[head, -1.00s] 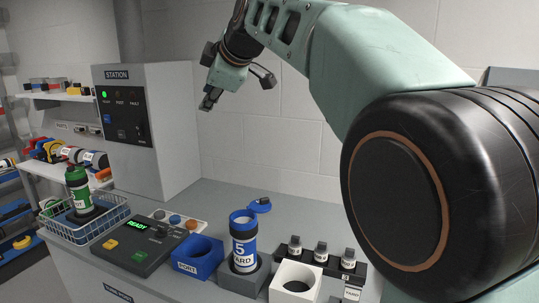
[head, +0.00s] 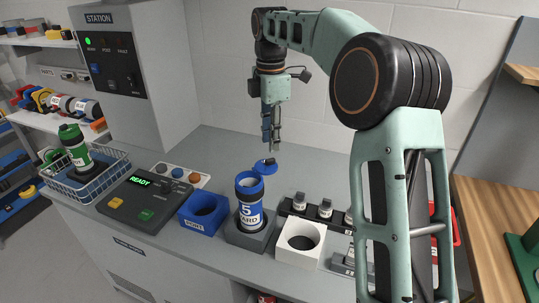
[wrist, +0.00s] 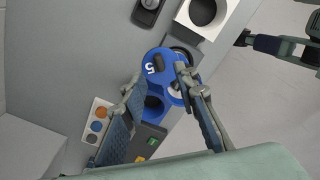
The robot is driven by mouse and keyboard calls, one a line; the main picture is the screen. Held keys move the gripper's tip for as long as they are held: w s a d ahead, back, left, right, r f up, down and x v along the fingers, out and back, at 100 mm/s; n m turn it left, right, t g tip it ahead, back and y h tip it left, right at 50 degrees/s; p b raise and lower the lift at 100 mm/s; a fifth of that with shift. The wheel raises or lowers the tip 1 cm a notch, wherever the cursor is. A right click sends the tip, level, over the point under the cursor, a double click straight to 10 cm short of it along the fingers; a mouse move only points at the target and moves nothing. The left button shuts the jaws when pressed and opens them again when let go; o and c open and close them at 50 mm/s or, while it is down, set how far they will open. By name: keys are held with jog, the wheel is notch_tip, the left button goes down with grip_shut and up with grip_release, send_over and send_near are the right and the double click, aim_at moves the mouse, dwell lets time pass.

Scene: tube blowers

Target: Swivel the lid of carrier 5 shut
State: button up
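Carrier 5 (head: 249,214), a blue and white tube marked 5, stands upright in a grey holder (head: 247,240) on the bench. Its blue lid (head: 264,167) is swung out to the far side of the tube's open mouth. In the wrist view the lid (wrist: 153,66) shows a white 5. My gripper (head: 271,141) points down just above and behind the lid in the head view. In the wrist view its two fingers (wrist: 162,92) are spread apart with nothing held between them. Whether a finger touches the lid cannot be told.
A blue port block (head: 203,213) stands left of the carrier, and a white block (head: 301,243) stands right of it. A rack of small bottles (head: 318,212) is behind. A control panel (head: 146,205) reads READY. The bench behind the lid is clear.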

aim_at(270, 159)
notch_tip(270, 159, down, 6)
jog(key=shift+c, duration=0.7)
grip_shut()
